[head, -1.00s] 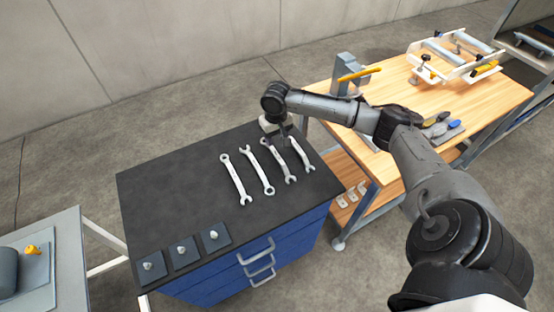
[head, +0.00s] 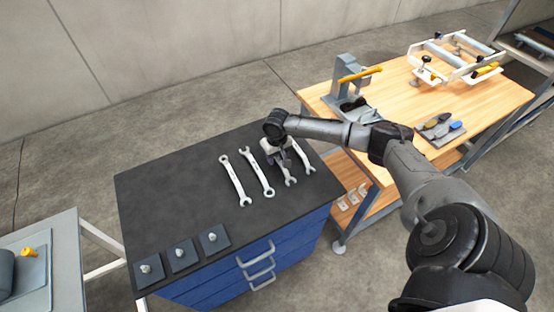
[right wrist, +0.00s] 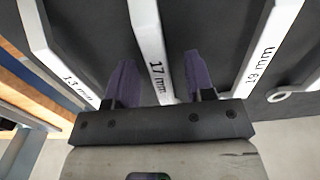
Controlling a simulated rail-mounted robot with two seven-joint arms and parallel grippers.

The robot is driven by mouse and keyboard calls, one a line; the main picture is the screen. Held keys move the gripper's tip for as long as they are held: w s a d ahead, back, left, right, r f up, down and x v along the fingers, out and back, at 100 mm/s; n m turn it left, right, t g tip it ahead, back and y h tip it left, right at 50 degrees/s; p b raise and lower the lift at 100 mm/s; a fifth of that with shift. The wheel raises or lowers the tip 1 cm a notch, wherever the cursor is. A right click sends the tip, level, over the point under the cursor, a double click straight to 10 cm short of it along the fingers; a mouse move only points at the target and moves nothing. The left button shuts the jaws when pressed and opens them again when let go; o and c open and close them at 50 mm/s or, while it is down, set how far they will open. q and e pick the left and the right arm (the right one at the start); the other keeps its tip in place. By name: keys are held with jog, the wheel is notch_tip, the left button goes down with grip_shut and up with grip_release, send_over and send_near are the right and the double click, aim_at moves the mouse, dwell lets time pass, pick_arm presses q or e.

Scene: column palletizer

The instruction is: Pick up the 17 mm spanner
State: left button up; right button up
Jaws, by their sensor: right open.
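The 17 mm spanner (right wrist: 146,30) shows in the right wrist view, lying on the dark top between my gripper's two fingers, its label readable. In the head view it is the third spanner from the left (head: 290,180), its upper part hidden by my gripper. My right gripper (head: 282,164) is over it, jaws open, one finger on each side. The right wrist view shows both purple fingertips (right wrist: 159,72) apart from the spanner's sides. My left gripper is in neither view.
Spanners lie on both sides: one reads 13 mm (right wrist: 45,45), the other seems to read 19 mm (right wrist: 268,45). Another spanner (head: 236,180) lies farther left. Three square plates with bolts (head: 182,253) sit at the cabinet's front. The dark cabinet top (head: 165,200) is clear at left.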

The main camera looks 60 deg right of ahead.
jog(key=shift+f, duration=0.2)
grip_shut()
dwell(0.3)
jog(key=shift+r, duration=0.15)
